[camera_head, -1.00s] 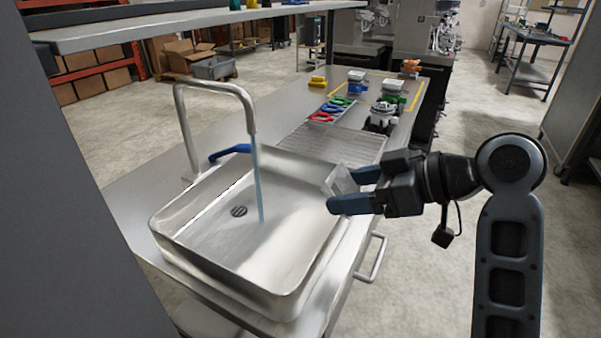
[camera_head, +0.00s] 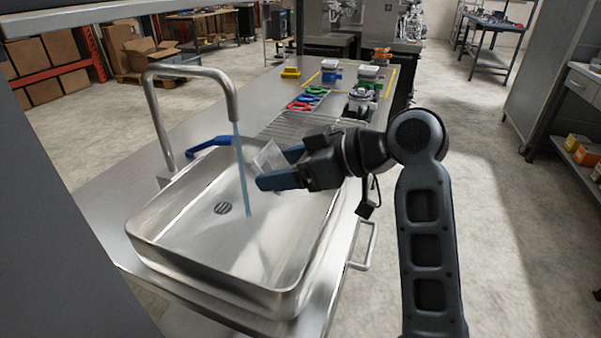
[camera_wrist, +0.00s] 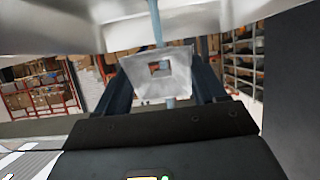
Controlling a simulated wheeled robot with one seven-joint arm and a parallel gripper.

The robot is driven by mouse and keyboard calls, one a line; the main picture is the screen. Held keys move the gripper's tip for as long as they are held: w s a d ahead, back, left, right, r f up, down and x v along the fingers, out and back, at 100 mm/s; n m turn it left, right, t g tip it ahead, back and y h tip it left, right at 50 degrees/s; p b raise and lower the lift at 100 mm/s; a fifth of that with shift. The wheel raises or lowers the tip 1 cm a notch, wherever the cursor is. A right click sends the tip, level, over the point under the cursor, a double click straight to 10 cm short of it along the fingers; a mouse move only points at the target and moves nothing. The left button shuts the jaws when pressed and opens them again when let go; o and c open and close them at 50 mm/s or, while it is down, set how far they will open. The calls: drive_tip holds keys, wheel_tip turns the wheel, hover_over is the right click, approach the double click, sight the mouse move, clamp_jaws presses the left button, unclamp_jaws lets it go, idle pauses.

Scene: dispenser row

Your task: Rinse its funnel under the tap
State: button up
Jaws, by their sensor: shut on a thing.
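The tap (camera_head: 190,72) arches over the sink from the back left. A blue stream of water (camera_head: 241,170) falls from its spout into the basin. In the head view the funnel is just right of the stream; I cannot tell whether they touch.
A blue tap lever (camera_head: 208,146) lies beside the tap. A ribbed drainboard (camera_head: 295,124) is behind the sink. Beyond it stand dispensers (camera_head: 362,98) and coloured clips (camera_head: 302,103). A shelf (camera_head: 90,14) crosses the upper left.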

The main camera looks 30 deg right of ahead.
sight(259, 162)
drive_tip(key=shift+w+a, duration=0.7)
drive_tip(key=shift+w, duration=0.25)
drive_tip(key=shift+w+a, duration=0.65)
drive_tip(key=shift+w, duration=0.3)
idle(2.2)
drive_tip(key=shift+s+d+r+p, duration=0.15)
drive_tip(key=shift+s+d+p, duration=0.3)
drive_tip(key=shift+s+p, duration=0.15)
drive_tip(key=s+d+r+p, duration=0.1)
drive_tip(key=s+d+p, duration=0.1)
drive_tip(key=s+d, duration=0.2)
drive_tip(key=shift+s+d+p, duration=0.2)
drive_tip(key=shift+s+p, duration=0.15)
drive_tip(key=shift+s, duration=0.75)
